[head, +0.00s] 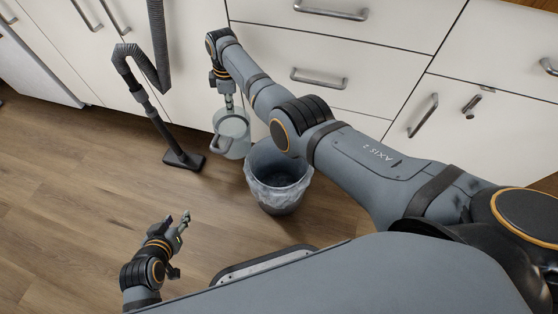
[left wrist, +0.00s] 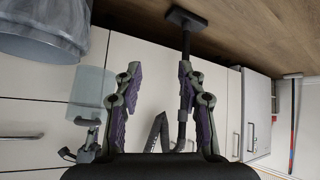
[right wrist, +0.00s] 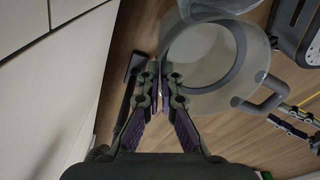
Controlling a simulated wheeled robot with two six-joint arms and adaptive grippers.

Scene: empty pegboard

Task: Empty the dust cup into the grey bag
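My right gripper (right wrist: 164,76) is shut on the rim of the clear dust cup (head: 232,128), which hangs beside the bin, left of it in the head view. The cup looks roughly upright, with its handle (right wrist: 266,92) sticking out to one side; I cannot make out any dust in it. The grey bag (head: 278,183) lines an open round bin (head: 283,206) on the floor, its edge folded over the rim. The bag also shows in the left wrist view (left wrist: 58,15). My left gripper (head: 181,223) is open and empty, low over the floor, left of the bin.
A stick vacuum's black floor head (head: 184,160) and grey hose (head: 157,45) stand against the white cabinets, left of the cup. Drawers with metal handles (head: 320,78) rise behind the bin. Wooden floor (head: 75,205) is clear at the left.

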